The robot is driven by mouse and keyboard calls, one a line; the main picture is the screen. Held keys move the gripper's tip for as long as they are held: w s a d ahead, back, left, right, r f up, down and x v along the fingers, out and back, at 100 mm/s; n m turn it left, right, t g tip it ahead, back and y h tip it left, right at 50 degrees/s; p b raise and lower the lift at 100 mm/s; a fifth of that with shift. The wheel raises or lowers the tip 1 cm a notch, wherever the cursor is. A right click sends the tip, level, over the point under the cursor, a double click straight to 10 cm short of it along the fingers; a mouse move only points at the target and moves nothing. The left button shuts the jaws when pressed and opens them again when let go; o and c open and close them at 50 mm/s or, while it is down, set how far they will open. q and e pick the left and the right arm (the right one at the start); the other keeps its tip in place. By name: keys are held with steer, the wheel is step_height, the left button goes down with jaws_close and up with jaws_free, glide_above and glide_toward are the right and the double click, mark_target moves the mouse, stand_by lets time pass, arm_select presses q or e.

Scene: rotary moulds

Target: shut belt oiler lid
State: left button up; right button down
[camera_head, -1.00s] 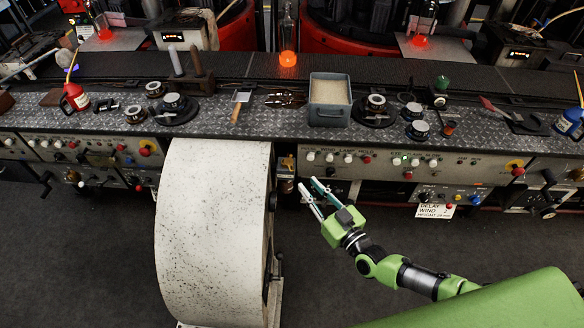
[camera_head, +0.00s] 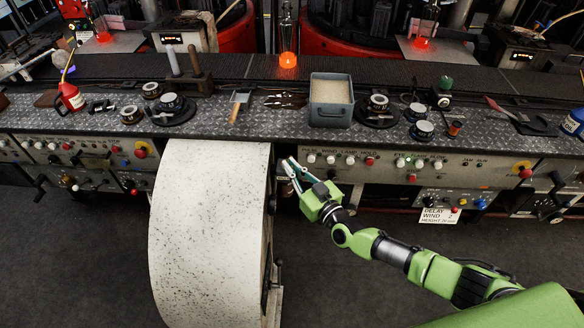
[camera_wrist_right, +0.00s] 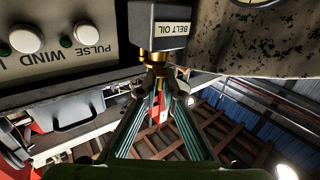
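The belt oiler (camera_wrist_right: 152,22) is a dark grey box with a "BELT OIL" label and a brass fitting (camera_wrist_right: 156,56) under it, at the top middle of the right wrist view. Its lid cannot be made out. In the head view the oiler is mostly hidden behind my right gripper (camera_head: 289,170), between the big pale drum and the control panel. In the right wrist view, the right gripper (camera_wrist_right: 162,84) has its two fingers apart, tips close to the brass fitting. Whether they touch it I cannot tell. My left gripper is out of view.
The pale speckled drum (camera_head: 208,235) stands just left of the right gripper. The control panel (camera_head: 390,163) with knobs and buttons is on its right. Above is the metal worktop (camera_head: 270,124) with a grey sand box (camera_head: 331,112) and small tools. Floor below the panel is clear.

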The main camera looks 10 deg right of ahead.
steer(key=shift+a+r+p, duration=0.1)
steer(key=shift+r+p, duration=0.1)
steer(key=shift+p, duration=0.25)
steer(key=shift+w+a+m+t+h+p, duration=0.25)
steer(key=shift+m+h+p, duration=0.45)
steer(key=shift+h, duration=0.45)
steer(key=shift+w+a+m+t+h+p, duration=0.15)
steer(key=shift+a+m+h+p, duration=0.15)
steer(key=shift+m+h+p, duration=0.7)
steer(key=shift+w+a+m+t+h+p, duration=0.1)
steer(key=shift+a+m+t+h+p, duration=0.15)
steer(key=shift+m+h, duration=0.75)
steer(key=shift+n+h, duration=0.35)
steer(key=shift+n, duration=0.05)
steer(key=c, duration=2.3)
jaws_free()
steer(key=shift+a, duration=0.1)
steer(key=shift+f, duration=0.15)
steer(key=shift+s, duration=0.1)
